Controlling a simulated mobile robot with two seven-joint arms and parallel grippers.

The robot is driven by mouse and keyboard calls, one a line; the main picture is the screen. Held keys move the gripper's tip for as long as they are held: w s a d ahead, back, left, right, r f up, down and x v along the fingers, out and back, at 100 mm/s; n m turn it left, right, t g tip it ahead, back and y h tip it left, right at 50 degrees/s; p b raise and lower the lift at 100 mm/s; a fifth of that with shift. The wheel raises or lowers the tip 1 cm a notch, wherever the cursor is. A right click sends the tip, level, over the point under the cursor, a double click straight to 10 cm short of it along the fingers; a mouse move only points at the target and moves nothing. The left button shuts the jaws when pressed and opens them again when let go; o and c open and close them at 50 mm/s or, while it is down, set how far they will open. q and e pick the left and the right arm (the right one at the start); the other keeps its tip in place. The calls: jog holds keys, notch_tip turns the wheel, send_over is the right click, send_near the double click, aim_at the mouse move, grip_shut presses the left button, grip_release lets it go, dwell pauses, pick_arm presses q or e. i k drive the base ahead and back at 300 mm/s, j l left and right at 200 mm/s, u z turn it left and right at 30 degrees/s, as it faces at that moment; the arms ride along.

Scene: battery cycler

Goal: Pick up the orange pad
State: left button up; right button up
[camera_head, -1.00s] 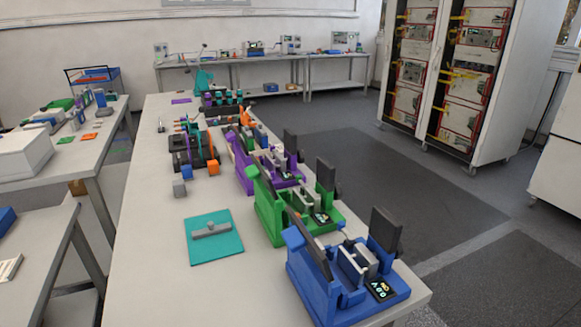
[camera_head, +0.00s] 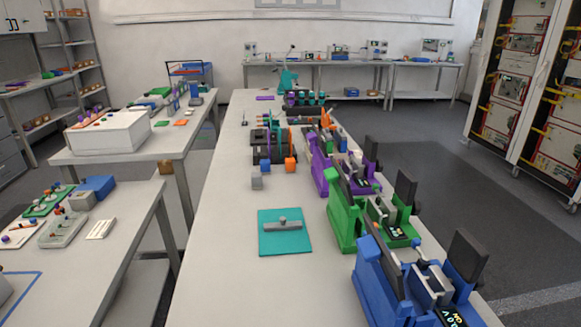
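A small flat orange pad (camera_head: 181,122) lies on the grey table (camera_head: 188,146) at the left back, near that table's right side. It is beside a flat green pad (camera_head: 161,124). It looks small and far away, with nothing on top of it. Neither of my grippers is in view.
A long white table (camera_head: 215,225) runs through the middle with blue, green and purple devices along its right side and a teal plate (camera_head: 285,245). A white box (camera_head: 108,133) stands left of the pads. A nearer left table (camera_head: 100,270) holds trays. Floor shows between the tables.

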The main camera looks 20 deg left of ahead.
aim_at(289, 162)
jog(key=l+z, duration=0.2)
jog(key=i+l+z, duration=0.3)
jog(key=l, duration=0.25)
jog(key=i+l+z, duration=0.25)
jog(key=l, duration=0.3)
jog(key=i+l+z, duration=0.3)
jog(key=l, duration=0.15)
jog(key=i+l+u, duration=0.4)
jog(key=i, duration=0.25)
jog(key=i+l+u, duration=0.35)
jog(key=i, duration=0.3)
jog(key=i+j+u, duration=0.1)
jog(key=i+u, duration=0.55)
jog(key=u, duration=0.2)
jog(key=i+u, duration=0.4)
jog(key=i+l+u, duration=0.25)
jog(key=u, duration=0.2)
